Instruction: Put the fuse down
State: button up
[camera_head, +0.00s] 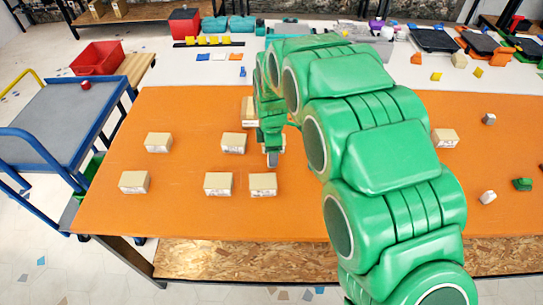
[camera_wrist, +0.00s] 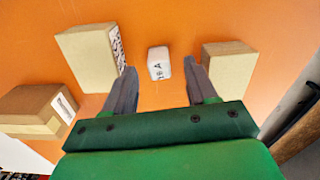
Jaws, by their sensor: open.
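A small white block with dark lettering, which looks like the fuse (camera_wrist: 159,63), lies on the orange mat in the wrist view. It sits just beyond and between the tips of my gripper (camera_wrist: 160,70). The two grey fingers are spread apart, with a gap on each side of the block. In the head view my gripper (camera_head: 272,158) points down at the mat among tan boxes. I cannot make out the fuse clearly there, as the fingers and arm cover that spot.
Tan boxes stand close on both sides in the wrist view, left (camera_wrist: 82,58) and right (camera_wrist: 228,68). The orange mat (camera_head: 180,215) holds several more boxes, with small pieces at right. A blue trolley (camera_head: 60,120) stands left, with a red bin (camera_head: 97,58) behind it.

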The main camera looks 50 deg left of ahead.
jog(key=r, duration=0.5)
jog(key=shift+w+d, duration=0.2)
jog(key=shift+d, duration=0.1)
jog(key=shift+w+d+r, duration=0.1)
jog(key=w+d+r+m, duration=0.3)
jog(key=d+r, duration=0.1)
jog(key=d, duration=0.3)
jog(key=w+d+r+m, duration=0.3)
jog(key=d+r, duration=0.1)
jog(key=d, duration=0.4)
jog(key=s+d+r+m, duration=0.1)
jog(key=d+r+m, duration=0.25)
jog(key=d, duration=0.65)
jog(key=d+r+m, duration=0.3)
jog(key=d+m, duration=0.2)
jog(key=d, duration=0.6)
jog(key=s+d+r+m+g, duration=0.1)
jog(key=s+d+r+m, duration=0.1)
jog(key=s+d+m, duration=1.1)
jog(key=s+d, duration=0.7)
jog(key=d, duration=0.2)
jog(key=shift+s+r+m+g, duration=0.35)
jog(key=shift+g, duration=0.05)
jog(key=shift+o, duration=0.5)
jog(key=shift+s+d+f+m, duration=0.1)
jog(key=shift+s+d+m, duration=0.2)
jog(key=shift+s, duration=0.25)
